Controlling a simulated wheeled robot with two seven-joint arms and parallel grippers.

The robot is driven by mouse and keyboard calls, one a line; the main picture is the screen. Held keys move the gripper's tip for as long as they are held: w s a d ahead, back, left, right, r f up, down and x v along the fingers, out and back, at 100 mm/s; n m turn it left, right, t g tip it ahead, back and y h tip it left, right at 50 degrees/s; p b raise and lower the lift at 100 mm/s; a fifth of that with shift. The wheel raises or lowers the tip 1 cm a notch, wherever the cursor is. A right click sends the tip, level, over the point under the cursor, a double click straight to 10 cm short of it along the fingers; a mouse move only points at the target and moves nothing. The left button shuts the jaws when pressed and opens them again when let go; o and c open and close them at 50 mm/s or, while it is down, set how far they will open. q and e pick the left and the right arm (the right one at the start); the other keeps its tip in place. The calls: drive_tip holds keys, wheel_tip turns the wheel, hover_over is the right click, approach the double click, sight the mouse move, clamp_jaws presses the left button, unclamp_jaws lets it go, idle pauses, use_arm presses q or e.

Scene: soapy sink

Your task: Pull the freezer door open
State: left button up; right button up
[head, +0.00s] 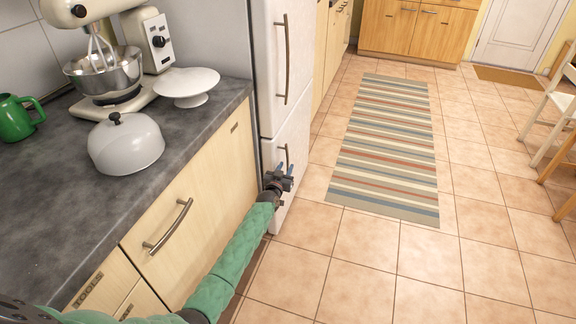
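The white fridge-freezer stands past the end of the counter. Its lower door, the freezer door (292,134), looks closed, in line with the upper door (266,66). The freezer door has an upright metal handle (287,153), its lower part hidden behind my gripper. My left gripper (285,168) is at the lower end of this handle. My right gripper is not in view.
The dark counter (60,205) on the left holds a mixer (105,70), a white cake stand (187,84), a grey dome lid (126,145) and a green mug (17,118). A drawer handle (168,228) sticks out below. The tiled floor and striped rug (388,145) are clear.

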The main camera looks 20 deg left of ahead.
use_arm(q)
drive_tip(key=shift+w, duration=1.5)
clamp_jaws()
